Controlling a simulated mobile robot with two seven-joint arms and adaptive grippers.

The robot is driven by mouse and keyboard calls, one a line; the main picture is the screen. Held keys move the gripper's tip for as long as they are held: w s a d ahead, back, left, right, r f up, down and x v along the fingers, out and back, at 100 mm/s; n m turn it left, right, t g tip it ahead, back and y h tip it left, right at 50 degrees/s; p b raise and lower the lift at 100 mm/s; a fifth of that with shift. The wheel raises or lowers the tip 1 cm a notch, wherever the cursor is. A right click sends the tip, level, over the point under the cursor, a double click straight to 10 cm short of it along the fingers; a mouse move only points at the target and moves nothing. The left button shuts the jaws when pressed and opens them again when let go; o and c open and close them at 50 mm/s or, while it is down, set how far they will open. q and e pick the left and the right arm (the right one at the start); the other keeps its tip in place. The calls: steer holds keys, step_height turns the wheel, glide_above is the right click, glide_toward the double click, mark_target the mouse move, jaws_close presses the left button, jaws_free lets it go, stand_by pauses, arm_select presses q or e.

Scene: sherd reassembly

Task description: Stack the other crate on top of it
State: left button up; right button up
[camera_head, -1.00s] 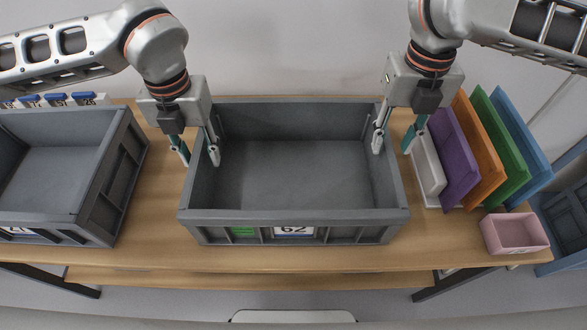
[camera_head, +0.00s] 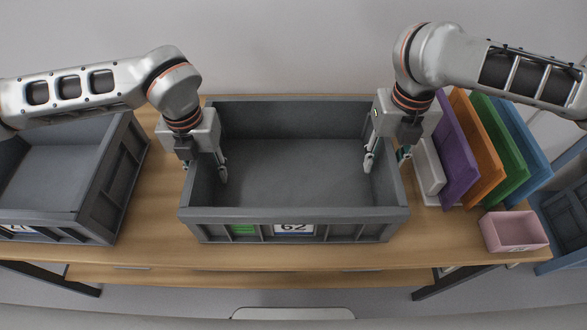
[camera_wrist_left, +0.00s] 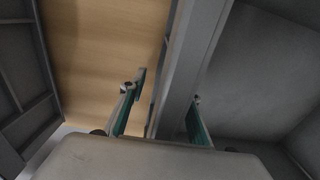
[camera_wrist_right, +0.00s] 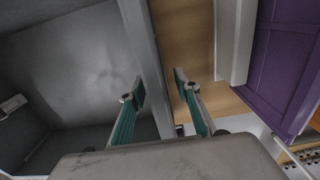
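A grey crate labelled 62 (camera_head: 345,229) stands empty on the table in the middle of the head view. A second grey crate (camera_head: 98,205), its label partly cut off, stands to its left. My left gripper (camera_head: 204,170) straddles the left wall of crate 62, one finger inside and one outside; it also shows in the left wrist view (camera_wrist_left: 166,95). My right gripper (camera_head: 386,163) straddles the right wall in the same way, also in the right wrist view (camera_wrist_right: 160,90). Both are open, with the wall between their fingers. The outer fingers are partly hidden in the head view.
Right of crate 62 stand a white piece (camera_head: 429,168) and upright purple (camera_head: 457,155), orange (camera_head: 480,150), green (camera_head: 505,145) and blue (camera_head: 527,140) panels. A pink box (camera_head: 514,232) sits at the front right. Bare wood table (camera_head: 150,190) separates the two crates.

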mark_target(389, 142)
arm_select(q)
steer(key=shift+f, duration=0.15)
arm_select(e)
steer(key=shift+f, duration=0.15)
arm_select(q)
jaws_close()
arm_select(e)
jaws_close()
